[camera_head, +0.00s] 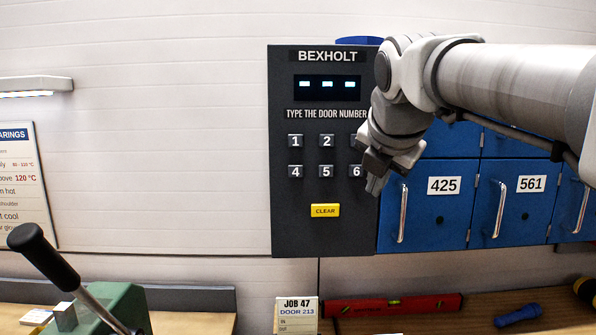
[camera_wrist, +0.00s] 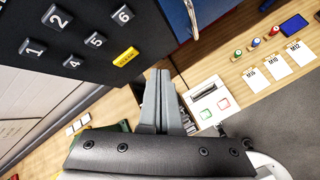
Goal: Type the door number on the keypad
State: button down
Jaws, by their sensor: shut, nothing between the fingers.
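The dark keypad panel (camera_head: 290,235) hangs on the wall, headed BEXHOLT, and also shows in the wrist view (camera_wrist: 160,45). Its display (camera_head: 327,86) shows three dashes. Keys 1 (camera_head: 295,141), 2 (camera_head: 327,141), 4 (camera_head: 295,171), 5 (camera_head: 326,171) and 6 (camera_head: 355,171) are readable; the key above 6 is mostly hidden by my wrist. A yellow CLEAR key (camera_head: 325,210) sits below. A job card (camera_head: 297,316) reads JOB 47, DOOR 213. My gripper (camera_head: 374,187) is shut and empty, near the panel's right edge beside key 6; I cannot tell whether it touches. Its fingers show in the wrist view (camera_wrist: 161,75).
Blue lockers (camera_head: 455,225) with handles, labelled 425 and 561, stand right of the panel. Below, the bench holds a red level (camera_head: 390,306), a blue torch (camera_head: 518,314) and a green machine with a black-handled lever (camera_head: 45,253).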

aim_at(356, 171)
jog(key=w+p, duration=0.3)
jog(key=w, duration=0.5)
jog(key=shift+w+p, duration=0.3)
jog(key=shift+w, duration=0.1)
dwell(1.7)
jog(key=shift+w+p, duration=0.3)
jog(key=shift+w, duration=0.1)
jog(key=shift+w+p, duration=0.35)
jog(key=shift+w, duration=0.05)
dwell(0.6)
jog(key=shift+s, duration=0.1)
jog(key=shift+s+b, duration=0.35)
jog(key=shift+s, duration=0.35)
